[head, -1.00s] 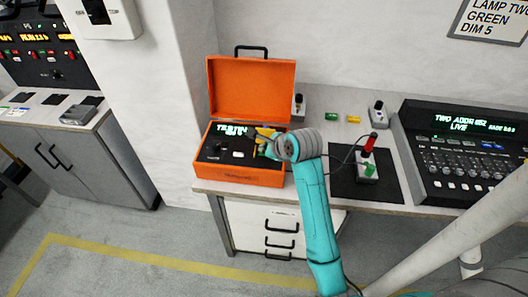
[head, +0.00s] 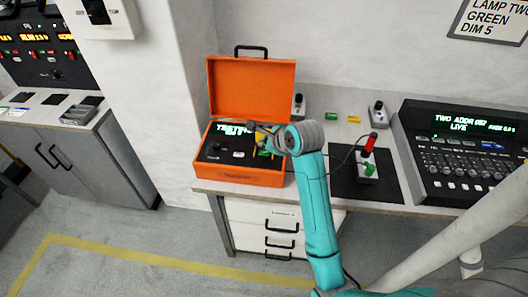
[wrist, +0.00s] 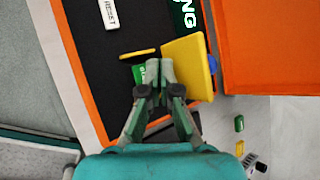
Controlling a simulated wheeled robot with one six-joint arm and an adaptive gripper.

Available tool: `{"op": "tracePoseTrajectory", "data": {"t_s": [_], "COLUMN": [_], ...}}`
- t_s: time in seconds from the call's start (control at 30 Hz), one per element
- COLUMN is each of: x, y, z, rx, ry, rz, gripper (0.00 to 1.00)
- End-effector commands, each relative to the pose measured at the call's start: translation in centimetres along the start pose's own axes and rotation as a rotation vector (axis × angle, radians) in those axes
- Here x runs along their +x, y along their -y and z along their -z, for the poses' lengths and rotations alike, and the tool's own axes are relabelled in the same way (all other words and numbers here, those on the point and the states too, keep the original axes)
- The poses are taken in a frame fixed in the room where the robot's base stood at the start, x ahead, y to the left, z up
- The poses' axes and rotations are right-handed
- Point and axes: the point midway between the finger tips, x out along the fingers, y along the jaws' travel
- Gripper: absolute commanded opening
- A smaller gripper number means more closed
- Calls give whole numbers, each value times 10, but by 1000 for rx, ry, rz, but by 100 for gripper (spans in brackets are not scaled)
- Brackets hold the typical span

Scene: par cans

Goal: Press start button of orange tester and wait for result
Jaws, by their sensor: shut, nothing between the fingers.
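The orange tester (head: 240,178) is an open case on the bench in the head view, its lid raised at the back. Its screen (head: 230,128) reads TESTING, with a smaller unclear line below. My gripper (wrist: 153,70) is shut and empty over the right part of the tester's black panel. In the wrist view a green button (wrist: 138,74) shows partly beside the fingertips; I cannot tell whether they touch it. A yellow flap-like piece (wrist: 190,68) stands just right of the fingertips. A white RESET button (wrist: 109,13) lies on the panel, clear of the gripper.
Right of the tester, a black mat (head: 345,184) holds a small device with red and green parts. A control console (head: 465,150) stands at the far right. Small green and yellow tags (head: 353,119) lie behind. A white pillar (head: 150,90) is left.

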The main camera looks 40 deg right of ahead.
Motion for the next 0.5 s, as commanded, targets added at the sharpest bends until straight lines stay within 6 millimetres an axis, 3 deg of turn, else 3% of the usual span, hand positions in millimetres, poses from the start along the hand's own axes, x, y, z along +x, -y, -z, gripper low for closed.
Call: {"op": "tracePoseTrajectory", "data": {"t_s": [0.5], "x": [-28], "y": [21], "z": [-21], "rx": [0], "ry": [2], "rz": [2], "gripper": [0]}}
